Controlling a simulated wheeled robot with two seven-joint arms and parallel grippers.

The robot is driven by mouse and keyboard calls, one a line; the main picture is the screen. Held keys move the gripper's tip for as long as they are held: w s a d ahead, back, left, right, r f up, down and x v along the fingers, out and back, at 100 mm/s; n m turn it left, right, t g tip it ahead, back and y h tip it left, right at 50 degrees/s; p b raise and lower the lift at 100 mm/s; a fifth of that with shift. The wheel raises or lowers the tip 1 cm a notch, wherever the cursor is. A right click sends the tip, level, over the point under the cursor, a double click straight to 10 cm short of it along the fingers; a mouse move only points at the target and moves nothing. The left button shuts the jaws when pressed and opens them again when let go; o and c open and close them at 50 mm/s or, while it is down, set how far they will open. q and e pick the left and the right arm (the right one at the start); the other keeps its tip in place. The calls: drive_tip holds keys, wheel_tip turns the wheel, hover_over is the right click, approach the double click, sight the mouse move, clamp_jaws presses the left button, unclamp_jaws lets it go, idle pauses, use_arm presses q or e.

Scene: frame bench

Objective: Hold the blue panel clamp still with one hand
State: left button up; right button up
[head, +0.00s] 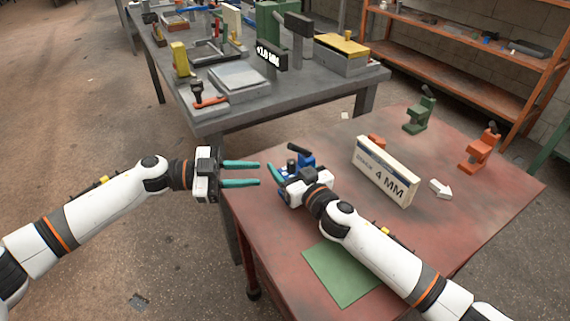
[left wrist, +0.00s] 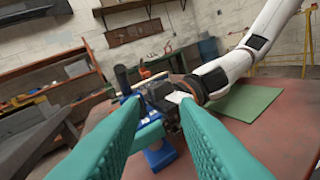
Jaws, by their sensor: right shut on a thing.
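The blue panel clamp (head: 306,158), with a black handle, stands at the left edge of the red table. It also shows in the left wrist view (left wrist: 158,156), partly hidden behind the grippers. My right gripper (head: 280,178) is shut on the clamp, its teal fingers at the clamp's left side. My left gripper (head: 258,173) is open and empty, off the table's left edge. Its fingers point right toward the clamp, with a small gap. The exact contact of the right fingers is partly hidden by the gripper body.
The red table (head: 480,220) also bears a white "4 MM" block (head: 385,172), a green clamp (head: 419,115), an orange clamp (head: 480,150), a white arrow (head: 441,189) and a green mat (head: 340,272). A grey bench (head: 345,92) with fixtures stands behind. Floor lies open at left.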

sight(285, 172)
use_arm(q)
drive_tip(key=w+d+n+t, duration=0.1)
drive_tip(key=d+n, duration=0.1)
drive_tip(key=w+d+f+n+t, duration=0.1)
drive_tip(key=w+d+n, duration=0.1)
drive_tip(key=d, duration=0.1)
drive_tip(key=w+d+n+t, duration=0.1)
drive_tip(key=w+d+n, duration=0.1)
drive_tip(key=d, duration=0.1)
drive_tip(key=shift+w+f, duration=0.1)
drive_tip(key=shift+f, duration=0.25)
clamp_jaws()
